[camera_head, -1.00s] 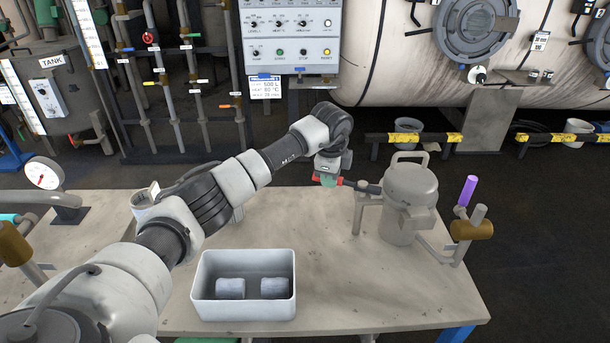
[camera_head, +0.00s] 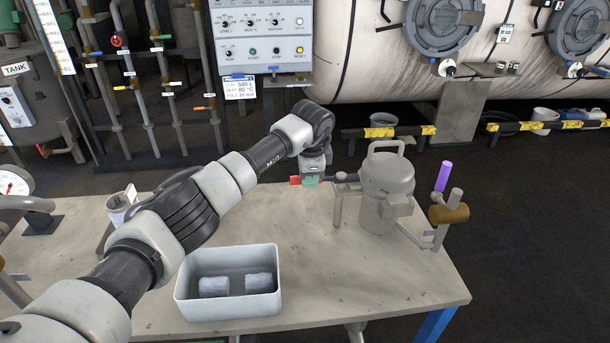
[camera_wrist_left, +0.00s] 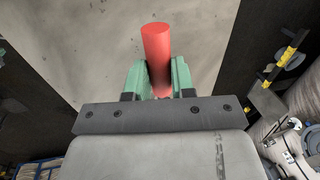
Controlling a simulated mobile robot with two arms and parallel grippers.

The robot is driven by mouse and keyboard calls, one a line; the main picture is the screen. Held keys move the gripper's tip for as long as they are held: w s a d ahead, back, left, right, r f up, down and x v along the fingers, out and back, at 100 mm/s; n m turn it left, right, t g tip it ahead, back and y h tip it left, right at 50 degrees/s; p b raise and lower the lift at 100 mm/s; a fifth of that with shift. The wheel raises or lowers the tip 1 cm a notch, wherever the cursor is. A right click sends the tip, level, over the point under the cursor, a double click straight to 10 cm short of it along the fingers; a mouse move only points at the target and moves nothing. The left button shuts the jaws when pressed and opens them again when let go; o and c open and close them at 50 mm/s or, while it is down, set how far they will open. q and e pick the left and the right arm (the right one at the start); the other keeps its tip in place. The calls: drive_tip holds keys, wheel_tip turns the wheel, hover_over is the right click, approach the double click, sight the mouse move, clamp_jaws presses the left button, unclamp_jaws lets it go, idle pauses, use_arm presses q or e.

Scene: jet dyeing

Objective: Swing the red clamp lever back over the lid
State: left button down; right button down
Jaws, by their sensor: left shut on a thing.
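The grey lidded pot (camera_head: 378,215) stands on the right part of the bench, its domed lid (camera_head: 386,172) on top with a loop handle. My left gripper (camera_head: 312,182) is shut on the red grip. In the left wrist view the red grip (camera_wrist_left: 157,48) stands between the green fingers (camera_wrist_left: 158,80). My right gripper is out of view.
A white tray (camera_head: 178,297) with two pale rolls stands at the bench front. A purple-topped post with a brown cylinder (camera_head: 449,214) stands right of the pot. A control panel (camera_head: 262,40) and a large tank (camera_head: 385,75) are behind. Bare bench (camera_head: 310,270) lies in front of the pot.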

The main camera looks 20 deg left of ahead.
use_arm(q)
drive_tip(key=c, duration=1)
unclamp_jaws()
drive_tip(key=shift+o, duration=0.2)
wheel_tip(320, 180, up, 11)
drive_tip(key=s+b, duration=0.1)
drive_tip(key=s, duration=0.1)
drive_tip(key=shift+d+f+b, duration=0.15)
drive_tip(key=shift+d+b, duration=0.2)
drive_tip(key=shift+d, duration=0.1)
